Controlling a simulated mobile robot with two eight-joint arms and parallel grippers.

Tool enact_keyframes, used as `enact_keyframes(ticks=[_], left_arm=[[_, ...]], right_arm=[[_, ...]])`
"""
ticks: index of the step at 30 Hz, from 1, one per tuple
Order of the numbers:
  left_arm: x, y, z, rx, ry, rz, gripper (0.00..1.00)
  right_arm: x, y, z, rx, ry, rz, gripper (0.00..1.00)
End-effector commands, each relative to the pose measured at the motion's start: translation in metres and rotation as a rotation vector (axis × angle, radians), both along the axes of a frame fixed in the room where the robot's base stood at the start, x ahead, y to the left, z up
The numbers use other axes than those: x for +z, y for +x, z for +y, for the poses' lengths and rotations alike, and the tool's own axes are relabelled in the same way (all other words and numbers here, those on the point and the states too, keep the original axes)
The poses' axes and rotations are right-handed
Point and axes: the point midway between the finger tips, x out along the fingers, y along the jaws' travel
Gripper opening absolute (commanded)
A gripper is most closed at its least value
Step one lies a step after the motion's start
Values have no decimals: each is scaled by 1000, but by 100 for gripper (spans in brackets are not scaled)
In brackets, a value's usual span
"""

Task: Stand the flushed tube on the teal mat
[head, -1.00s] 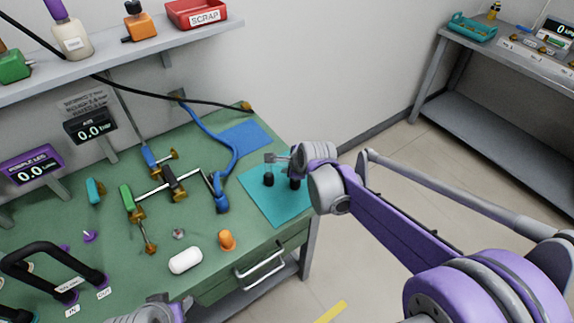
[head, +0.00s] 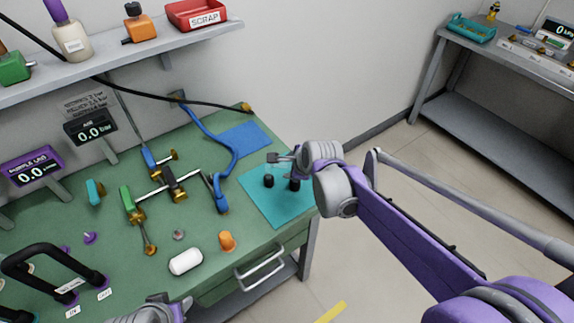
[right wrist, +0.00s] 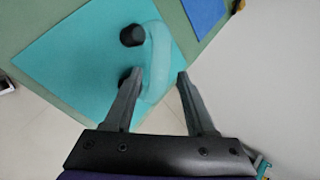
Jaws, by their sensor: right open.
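The teal mat (head: 278,210) lies at the right end of the green bench; it fills much of the right wrist view (right wrist: 70,65). On it stands a clear, bent tube (right wrist: 160,55) with two black ends (right wrist: 132,35). The ends look down on the mat and the clear bend arches above them. In the head view the black ends (head: 269,181) show, but the clear part is hardly visible. My right gripper (right wrist: 159,76) is open, with the bend between its fingertips in the picture; contact cannot be told. My left arm shows only partly at the bottom edge.
A blue mat (head: 245,138) lies behind the teal one. Brass fittings, a blue hose (head: 206,128), a white capsule-shaped piece (head: 186,261) and an orange piece (head: 227,240) occupy the bench to the left. A black looped tube (head: 35,253) stands at far left.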

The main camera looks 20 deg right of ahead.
Motion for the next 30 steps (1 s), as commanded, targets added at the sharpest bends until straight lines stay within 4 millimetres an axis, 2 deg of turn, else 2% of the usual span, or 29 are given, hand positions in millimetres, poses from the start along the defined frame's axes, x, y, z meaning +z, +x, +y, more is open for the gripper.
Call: enact_keyframes(ticks=[3,9,16,19,22,30], left_arm=[[4,1,0,0,0,-1,50],[9,1,0,0,0,-3,50],[11,2,0,0,0,-4,50],[12,2,0,0,0,-4,50],[11,2,0,0,0,-4,50],[11,2,0,0,0,-4,50]], right_arm=[[23,-17,-4,-2,0,0,56],[52,-41,-9,-2,0,0,56],[68,-55,-11,7,-6,0,56],[66,-68,-10,77,-65,0,56],[57,-96,-9,246,-204,3,56],[10,-203,-11,983,-736,21,56]])
